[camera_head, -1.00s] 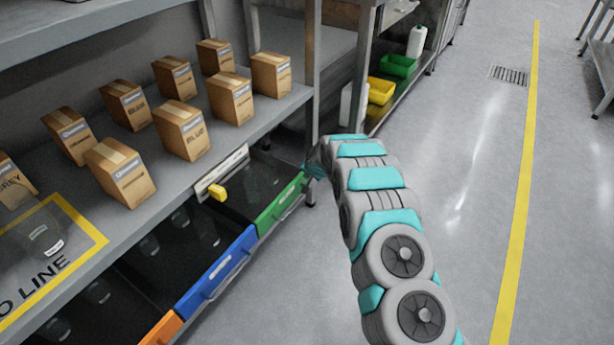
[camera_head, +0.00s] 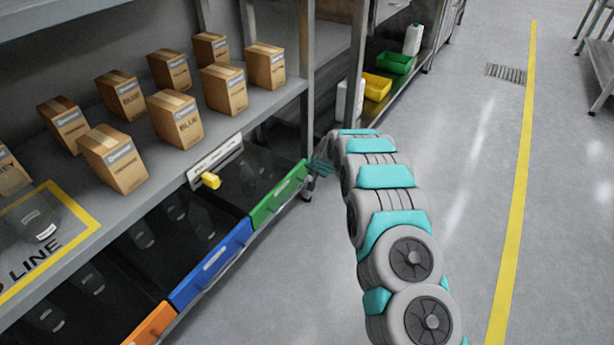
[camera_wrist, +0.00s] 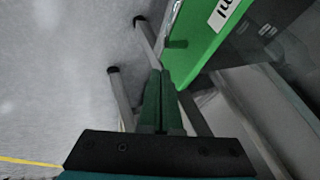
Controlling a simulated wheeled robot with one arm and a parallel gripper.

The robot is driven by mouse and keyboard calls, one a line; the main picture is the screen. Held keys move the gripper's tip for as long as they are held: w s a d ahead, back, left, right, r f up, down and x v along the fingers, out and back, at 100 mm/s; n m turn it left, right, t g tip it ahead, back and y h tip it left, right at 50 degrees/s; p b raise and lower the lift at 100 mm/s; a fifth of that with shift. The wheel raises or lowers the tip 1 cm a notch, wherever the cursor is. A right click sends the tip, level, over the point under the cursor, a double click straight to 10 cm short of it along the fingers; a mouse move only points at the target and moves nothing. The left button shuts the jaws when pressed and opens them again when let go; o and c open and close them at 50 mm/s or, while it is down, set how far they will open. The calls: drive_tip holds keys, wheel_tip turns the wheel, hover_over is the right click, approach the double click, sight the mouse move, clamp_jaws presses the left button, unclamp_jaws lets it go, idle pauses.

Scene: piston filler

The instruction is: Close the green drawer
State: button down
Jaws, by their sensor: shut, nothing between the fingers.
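The green drawer (camera_head: 280,194) is pulled out below the shelf in the head view, level with the blue drawer beside it. Dark bottle-like items show dimly inside. My gripper (camera_head: 318,167) is at the right end of the green front, partly hidden by my arm. In the wrist view the green front (camera_wrist: 207,32) with a white label fills the top, right of the fingers. My gripper (camera_wrist: 162,75) is shut and empty, its tips close to the green front's lower edge. I cannot tell whether they touch.
The blue drawer (camera_head: 211,263) and orange drawer (camera_head: 152,325) are also pulled out. Cardboard boxes (camera_head: 176,118) stand on the shelf (camera_head: 262,98) above.

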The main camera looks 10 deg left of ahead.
drive_tip(key=s+d+r+n+g, duration=0.1)
drive_tip(key=s+d+r, duration=0.3)
drive_tip(key=s+r, duration=0.45)
drive_tip(key=s+d+r+n+g, duration=0.1)
drive_tip(key=s+d+r+g, duration=0.1)
drive_tip(key=s+d+r, duration=0.5)
drive_tip(key=s+d+r+n+g, duration=0.1)
drive_tip(key=s+d+r, duration=0.1)
drive_tip(key=s+r, duration=0.85)
drive_tip(key=s+d+r+g+h, duration=0.1)
drive_tip(key=s+d, duration=0.4)
drive_tip(key=s, duration=0.7)
drive_tip(key=s+d+r+g+h, duration=0.1)
drive_tip(key=s+d, duration=0.4)
drive_tip(key=s, duration=0.7)
drive_tip(key=s+d+r+g+h, duration=0.1)
drive_tip(key=s+d, duration=0.4)
drive_tip(key=s, duration=0.7)
drive_tip(key=shift+r+g+h+p, duration=0.3)
drive_tip(key=shift+r+g, duration=0.25)
drive_tip(key=shift+g, duration=0.05)
